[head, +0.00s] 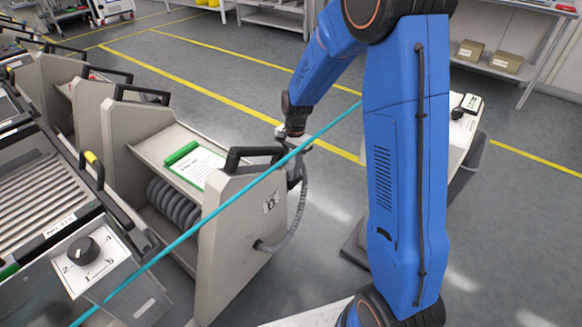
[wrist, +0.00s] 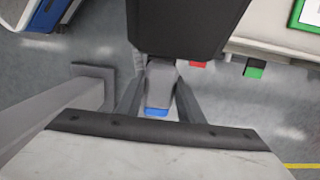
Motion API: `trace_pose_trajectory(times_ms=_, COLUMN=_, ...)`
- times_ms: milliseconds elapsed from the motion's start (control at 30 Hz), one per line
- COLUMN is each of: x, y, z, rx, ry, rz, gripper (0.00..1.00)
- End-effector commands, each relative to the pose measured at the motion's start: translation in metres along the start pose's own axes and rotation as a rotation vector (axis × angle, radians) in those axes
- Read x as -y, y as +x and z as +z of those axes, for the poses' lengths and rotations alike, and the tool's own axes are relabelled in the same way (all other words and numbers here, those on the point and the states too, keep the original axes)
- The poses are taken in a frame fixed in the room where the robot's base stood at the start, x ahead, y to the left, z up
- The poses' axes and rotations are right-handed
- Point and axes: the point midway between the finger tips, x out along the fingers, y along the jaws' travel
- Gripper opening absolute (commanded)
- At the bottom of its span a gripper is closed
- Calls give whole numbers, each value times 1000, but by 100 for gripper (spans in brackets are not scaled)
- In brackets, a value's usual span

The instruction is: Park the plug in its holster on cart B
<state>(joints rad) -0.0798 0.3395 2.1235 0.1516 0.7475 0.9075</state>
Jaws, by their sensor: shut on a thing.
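My gripper (head: 293,136) is at the end of the blue arm, just beyond the black handle of cart B (head: 228,228). The pale cart carries a "B" label on its end panel. In the wrist view, my gripper (wrist: 158,108) is shut, with a grey piece of the plug (wrist: 160,84) with a blue end between its fingers. A grey ribbed cable (head: 297,212) hangs from beside the gripper and loops down to a fitting low on the panel. The holster cannot be made out clearly near the gripper and handle; whether the plug touches it cannot be told.
A teal line (head: 215,210) crosses in front of cart B. A green clipboard (head: 193,164) lies on its shelf above dark coils. Other carts (head: 88,95) stand at left. A machine with a dial (head: 83,250) is in the left foreground.

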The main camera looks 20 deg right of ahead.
Motion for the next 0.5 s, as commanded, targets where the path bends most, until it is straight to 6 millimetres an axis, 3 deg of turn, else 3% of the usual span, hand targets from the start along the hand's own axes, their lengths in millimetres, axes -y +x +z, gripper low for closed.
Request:
trace_pose_trajectory(times_ms=267, x=0, y=3, z=0, rx=0, ry=0, rz=0, gripper=0)
trace_pose_trajectory(times_ms=300, x=0, y=4, z=0, rx=0, ry=0, rz=0, gripper=37)
trace_pose_trajectory(times_ms=400, x=0, y=3, z=0, rx=0, ry=0, rz=0, gripper=56)
trace_pose_trajectory(times_ms=500, x=0, y=3, z=0, rx=0, ry=0, rz=0, gripper=56)
